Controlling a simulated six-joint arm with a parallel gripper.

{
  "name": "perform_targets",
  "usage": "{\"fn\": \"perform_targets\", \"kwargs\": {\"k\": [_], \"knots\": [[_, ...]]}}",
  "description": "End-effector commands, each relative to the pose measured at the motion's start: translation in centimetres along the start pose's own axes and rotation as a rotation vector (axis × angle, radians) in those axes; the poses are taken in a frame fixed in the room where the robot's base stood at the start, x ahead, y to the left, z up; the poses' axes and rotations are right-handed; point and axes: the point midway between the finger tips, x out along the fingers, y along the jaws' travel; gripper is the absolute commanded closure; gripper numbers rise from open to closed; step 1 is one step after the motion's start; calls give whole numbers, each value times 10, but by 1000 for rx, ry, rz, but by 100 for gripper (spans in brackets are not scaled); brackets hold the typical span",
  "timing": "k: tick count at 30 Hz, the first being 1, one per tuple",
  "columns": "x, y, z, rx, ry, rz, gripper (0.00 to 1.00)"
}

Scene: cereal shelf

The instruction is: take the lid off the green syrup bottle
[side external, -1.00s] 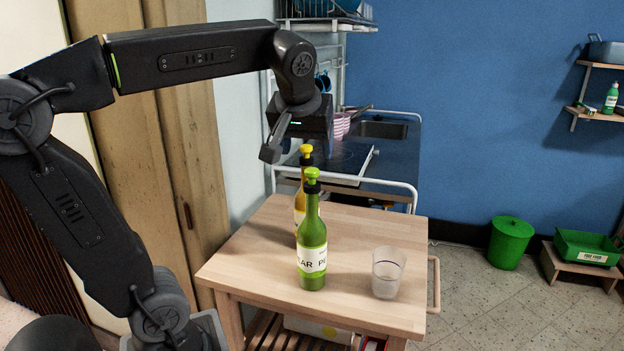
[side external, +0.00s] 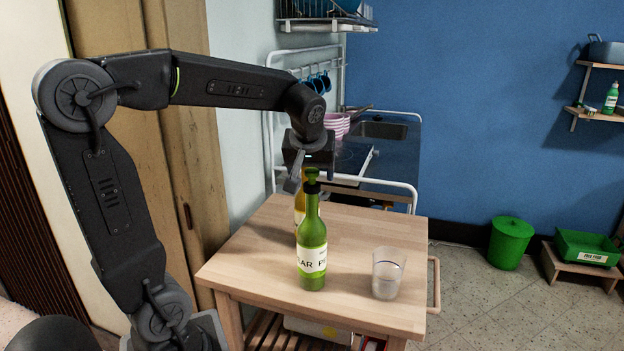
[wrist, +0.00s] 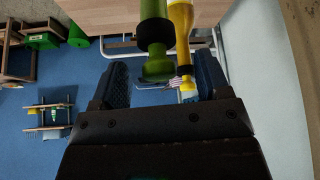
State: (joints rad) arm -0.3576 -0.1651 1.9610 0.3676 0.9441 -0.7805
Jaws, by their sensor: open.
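The green syrup bottle (side external: 312,240) stands upright on the wooden table, its green lid (side external: 312,174) on top above a black neck collar. My gripper (side external: 299,180) is open at about lid height, just left of and partly behind it in the side view. In the wrist view the lid (wrist: 157,70) shows between the two spread fingers of my gripper (wrist: 162,72), with nothing gripped. I cannot tell how deep the lid sits between them. The yellow bottle (wrist: 182,25) stands behind the green one; in the side view its top is hidden by my gripper.
A clear glass (side external: 387,275) stands right of the bottle on the wooden table (side external: 250,262). The yellow bottle is close to the green bottle. The table's front left is clear. A sink counter (side external: 375,160) lies behind.

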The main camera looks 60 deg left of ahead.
Motion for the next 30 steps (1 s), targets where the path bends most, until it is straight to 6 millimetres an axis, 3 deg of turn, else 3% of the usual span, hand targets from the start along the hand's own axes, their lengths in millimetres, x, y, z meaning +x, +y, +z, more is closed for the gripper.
{"fn": "perform_targets", "kwargs": {"k": [5, 13, 30], "knots": [[21, 0, 0, 0, -2, -1, 30], [24, 0, -1, 0, 1, 1, 30], [24, 0, -1, 0, 1, 1, 83]]}}
